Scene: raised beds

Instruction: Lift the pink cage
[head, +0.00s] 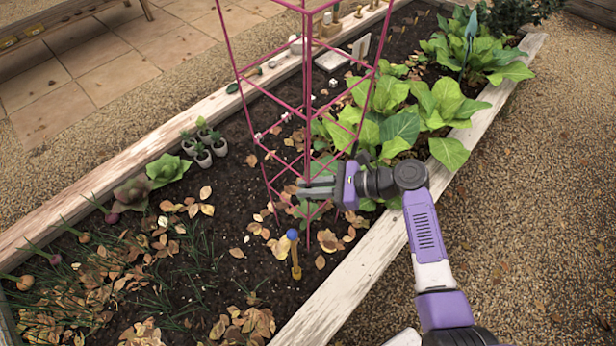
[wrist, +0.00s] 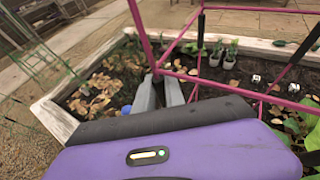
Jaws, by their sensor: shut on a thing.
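The pink cage (head: 308,110) is a tall wire frame of thin posts and rings, standing upright over the raised bed; its top runs out of the head view. My gripper (head: 305,187) reaches in from the right, low on the cage, shut on its near wire. In the wrist view the fingers (wrist: 160,93) meet at a corner where a pink post of the cage (wrist: 142,40) joins horizontal wires. I cannot tell whether the cage's leg ends touch the soil.
Leafy green plants (head: 440,105) crowd the cage's right side. Small potted plants (head: 203,150) stand to its left. Pale wooden edges (head: 350,285) border the bed. Gravel lies open on the right.

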